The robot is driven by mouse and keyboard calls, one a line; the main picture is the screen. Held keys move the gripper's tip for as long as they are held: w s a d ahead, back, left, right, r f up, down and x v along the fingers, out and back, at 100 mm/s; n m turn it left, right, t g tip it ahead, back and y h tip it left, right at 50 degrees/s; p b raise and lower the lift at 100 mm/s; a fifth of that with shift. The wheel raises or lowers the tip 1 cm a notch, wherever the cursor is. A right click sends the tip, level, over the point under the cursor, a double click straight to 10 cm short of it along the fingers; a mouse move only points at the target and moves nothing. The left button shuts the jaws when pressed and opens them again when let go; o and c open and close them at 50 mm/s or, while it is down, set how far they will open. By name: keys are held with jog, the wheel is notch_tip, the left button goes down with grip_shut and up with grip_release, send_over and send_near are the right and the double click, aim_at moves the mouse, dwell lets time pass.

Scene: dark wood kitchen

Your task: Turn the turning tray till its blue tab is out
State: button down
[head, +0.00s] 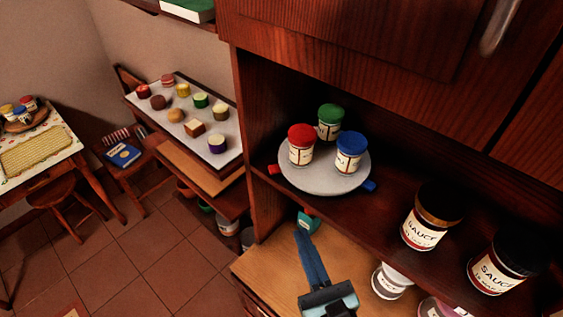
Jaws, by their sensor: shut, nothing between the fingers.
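The turning tray is a round light-grey disc (325,183) on the dark wood shelf. It carries three jars, with a red lid (301,132), a green lid (331,112) and a blue lid (351,142). Its blue tab (369,186) sticks out at the right rim. Its red tab (274,169) sticks out at the left rim, near the cabinet's side panel. My gripper (302,233) is at the bottom centre, its long blue fingers shut together and empty. In the picture it is below the tray, apart from both tabs.
Dark sauce jars (425,222) stand on the shelf to the right. The cabinet side panel (262,118) bounds the shelf at left.

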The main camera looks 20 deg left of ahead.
jog(key=p, duration=0.4)
send_near(276, 173)
jog(key=shift+m, duration=0.3)
jog(key=x, duration=0.7)
jog(key=shift+r, duration=0.1)
jog(key=shift+w+a, duration=0.1)
jog(key=shift+w, duration=0.05)
